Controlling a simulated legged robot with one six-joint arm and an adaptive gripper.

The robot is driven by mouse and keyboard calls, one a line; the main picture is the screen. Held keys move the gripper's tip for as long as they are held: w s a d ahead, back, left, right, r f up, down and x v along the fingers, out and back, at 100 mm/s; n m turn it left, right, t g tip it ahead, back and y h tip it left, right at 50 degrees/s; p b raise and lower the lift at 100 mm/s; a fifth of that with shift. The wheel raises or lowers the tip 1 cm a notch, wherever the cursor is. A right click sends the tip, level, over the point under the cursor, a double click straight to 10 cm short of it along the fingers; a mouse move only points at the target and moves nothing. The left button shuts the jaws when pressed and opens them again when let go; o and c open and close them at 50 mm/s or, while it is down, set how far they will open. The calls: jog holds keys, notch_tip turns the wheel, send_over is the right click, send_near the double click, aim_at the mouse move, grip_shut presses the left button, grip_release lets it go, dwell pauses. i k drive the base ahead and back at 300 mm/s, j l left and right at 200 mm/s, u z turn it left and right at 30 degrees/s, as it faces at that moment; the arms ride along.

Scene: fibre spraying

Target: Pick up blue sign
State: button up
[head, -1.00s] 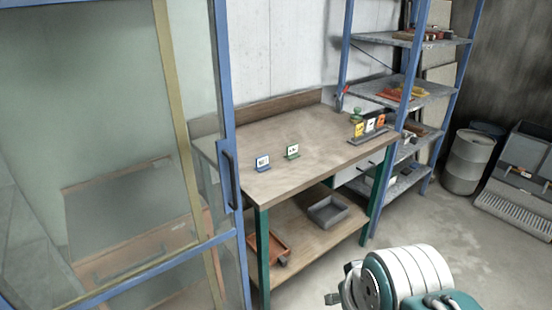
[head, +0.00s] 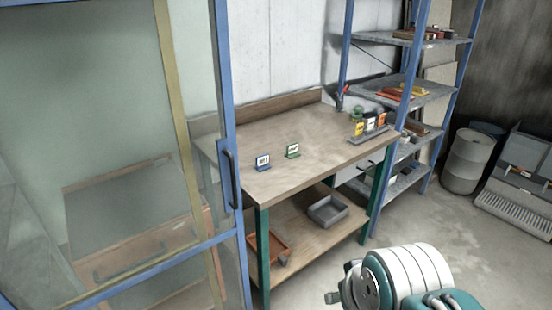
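The blue sign (head: 262,162) is a small white card on a blue base. It stands upright near the front left corner of the wooden workbench (head: 300,148). A similar green sign (head: 292,151) stands just behind it to the right. The white and teal end of my arm shows at the bottom right, in front of the bench and well apart from the blue sign. My gripper (head: 345,285) is partly in view at its left end, and its fingers are too small and turned to judge.
A blue-framed glass door (head: 228,150) stands left of the bench. A rack (head: 370,132) with several coloured signs is at the bench's right end. A grey tray (head: 327,211) and an orange tray (head: 270,246) lie on the lower shelf. Blue shelving (head: 408,90) stands right.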

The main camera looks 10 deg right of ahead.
aim_at(261, 161)
jog(key=i+l+u, duration=0.35)
jog(key=i, duration=0.2)
jog(key=i+l+u, duration=0.3)
jog(key=i+l, duration=0.25)
jog(key=i+l+u, duration=0.35)
jog(key=l, duration=0.4)
jog(key=i+j, duration=0.05)
